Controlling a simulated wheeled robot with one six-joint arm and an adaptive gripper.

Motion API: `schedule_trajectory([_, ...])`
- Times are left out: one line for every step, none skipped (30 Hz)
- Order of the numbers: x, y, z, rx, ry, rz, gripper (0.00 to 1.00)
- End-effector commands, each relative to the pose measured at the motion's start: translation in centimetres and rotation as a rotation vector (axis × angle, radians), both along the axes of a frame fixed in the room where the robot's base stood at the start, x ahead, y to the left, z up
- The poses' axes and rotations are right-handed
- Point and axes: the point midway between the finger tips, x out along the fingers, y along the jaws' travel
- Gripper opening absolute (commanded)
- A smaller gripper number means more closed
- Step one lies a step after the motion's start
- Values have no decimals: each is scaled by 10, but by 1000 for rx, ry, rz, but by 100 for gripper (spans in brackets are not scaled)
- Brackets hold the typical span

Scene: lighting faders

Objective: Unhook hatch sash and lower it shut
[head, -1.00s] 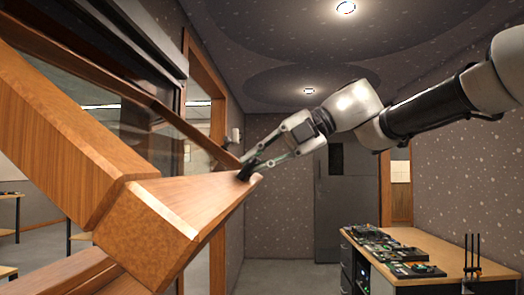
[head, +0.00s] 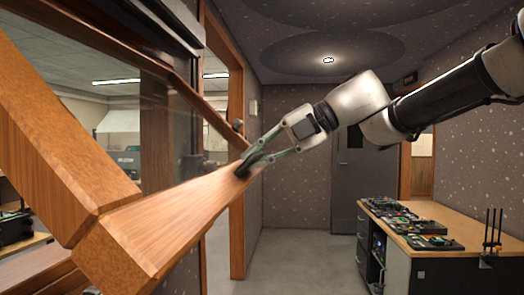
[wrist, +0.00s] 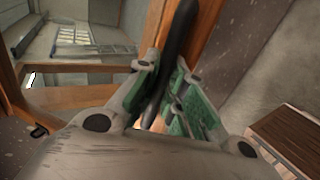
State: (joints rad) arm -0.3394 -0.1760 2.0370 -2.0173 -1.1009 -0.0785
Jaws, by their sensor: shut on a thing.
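The hatch sash is a glazed wooden frame that tilts out into the room. Its thick bottom rail (head: 165,215) runs from the lower left toward the middle of the head view. My gripper (head: 250,162) is shut on the dark sash handle (head: 241,170) at the rail's far end. In the wrist view, the black handle (wrist: 180,40) lies between my green-padded fingers (wrist: 168,92). The sash stands open, its bottom rail away from the wooden hatch frame (head: 237,200). I cannot make out a hook clearly.
A wooden-topped bench (head: 455,225) with circuit boards and upright black posts stands at the right. A grey door (head: 350,185) is at the back. Grey floor (head: 300,255) lies clear between hatch and bench. A small round fitting (head: 238,127) shows near the sash's far side.

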Motion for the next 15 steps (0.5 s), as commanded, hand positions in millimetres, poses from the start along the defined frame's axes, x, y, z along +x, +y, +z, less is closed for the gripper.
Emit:
schedule_trajectory([0,2,-4,-2,3,-1,0])
schedule_trajectory([0,4,-6,-2,3,-1,0])
schedule_trajectory([0,7,-9,-2,4,0,0])
schedule_trajectory([0,9,-11,-2,4,1,0])
schedule_trajectory([1,11,-13,-2,4,0,0])
schedule_trajectory([1,14,-16,-2,3,-1,0])
schedule_trajectory([1,16,-19,-2,4,0,0])
schedule_trajectory([1,18,-21,-2,4,1,0])
schedule_trajectory([1,21,-23,-2,4,0,0])
schedule_trajectory([1,22,-26,-2,3,-1,0])
schedule_trajectory([1,24,-28,-2,3,-1,0])
schedule_trajectory([1,27,-30,-2,3,-1,0])
schedule_trajectory([2,29,-33,-1,2,0,0])
schedule_trajectory([2,31,-35,-1,2,0,0])
schedule_trajectory([2,33,-38,-1,3,-1,0])
